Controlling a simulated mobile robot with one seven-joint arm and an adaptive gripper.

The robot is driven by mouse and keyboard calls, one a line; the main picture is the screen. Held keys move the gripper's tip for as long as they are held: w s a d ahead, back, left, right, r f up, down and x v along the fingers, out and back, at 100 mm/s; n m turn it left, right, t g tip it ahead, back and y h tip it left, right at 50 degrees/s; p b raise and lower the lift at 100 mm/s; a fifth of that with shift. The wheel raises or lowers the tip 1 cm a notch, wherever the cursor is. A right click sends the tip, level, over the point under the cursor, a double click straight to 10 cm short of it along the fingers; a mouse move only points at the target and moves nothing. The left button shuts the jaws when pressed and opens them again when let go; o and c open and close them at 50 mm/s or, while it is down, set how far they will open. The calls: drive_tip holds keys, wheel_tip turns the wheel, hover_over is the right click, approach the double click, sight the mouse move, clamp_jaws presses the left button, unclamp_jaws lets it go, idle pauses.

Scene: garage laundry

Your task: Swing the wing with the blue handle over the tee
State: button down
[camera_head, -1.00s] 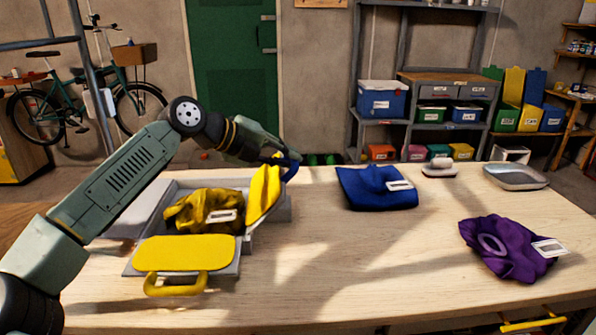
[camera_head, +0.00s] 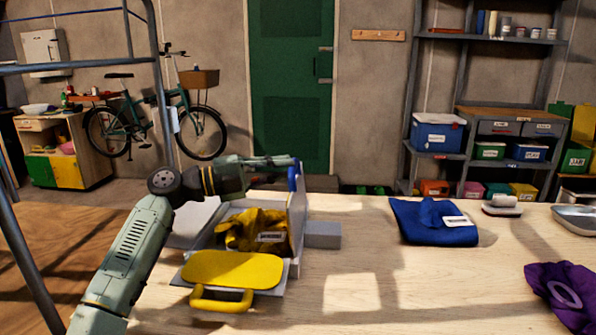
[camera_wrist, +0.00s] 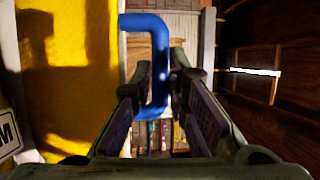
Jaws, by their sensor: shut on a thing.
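The folding board holds a crumpled yellow tee (camera_head: 250,230) with a white label on its middle. The wing (camera_head: 298,212) with the blue handle (camera_head: 293,178) stands about upright along the right side of the tee, seen nearly edge-on. My gripper (camera_head: 291,165) is at its top, shut on the blue handle. The front flap (camera_head: 232,270) with a yellow handle (camera_head: 222,303) lies flat before the tee.
A grey block (camera_head: 322,235) sits right of the board. A folded blue cloth (camera_head: 434,222), a brush (camera_head: 502,206), a metal tray (camera_head: 578,219) and a purple cloth (camera_head: 563,295) lie further right. The table between board and blue cloth is mostly clear.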

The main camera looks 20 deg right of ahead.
drive_tip(key=shift+w+a+f, duration=0.35)
drive_tip(key=shift+a+f, duration=0.3)
drive_tip(key=shift+w+a+f, duration=0.35)
drive_tip(key=shift+a+f, duration=0.3)
drive_tip(key=shift+s, duration=0.1)
drive_tip(key=c, duration=1.8)
unclamp_jaws()
drive_tip(key=shift+d+f, duration=0.1)
drive_tip(key=shift+d, duration=0.05)
drive_tip(key=shift+c, duration=0.2)
drive_tip(key=w+a, duration=0.2)
drive_tip(key=a, duration=1)
drive_tip(key=shift+a, duration=0.15)
